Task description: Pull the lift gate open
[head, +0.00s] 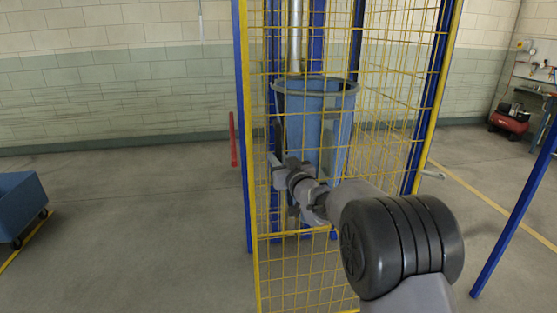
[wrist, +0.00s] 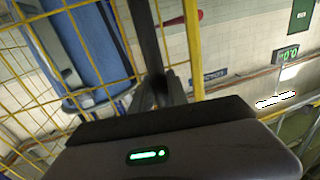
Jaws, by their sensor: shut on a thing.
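The lift gate (head: 256,215) is a yellow wire-mesh panel with a yellow frame, standing upright in front of a blue bin in the head view. Its mesh and a yellow frame bar (wrist: 192,45) show in the wrist view. My gripper (head: 277,174) is at the gate, near its left frame bar, about halfway up. In the wrist view my gripper (wrist: 158,92) is shut on a dark upright bar (wrist: 147,35) beside the yellow frame bar, which looks like the gate's handle. My arm hides part of the mesh, and the exact grip is hard to see.
The blue bin (head: 315,110) stands inside the mesh cage under a grey pipe. A red post (head: 233,140) stands left of the cage. A blue cart (head: 20,205) is at the far left. The floor between cart and cage is clear. A blue post (head: 515,210) is at right.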

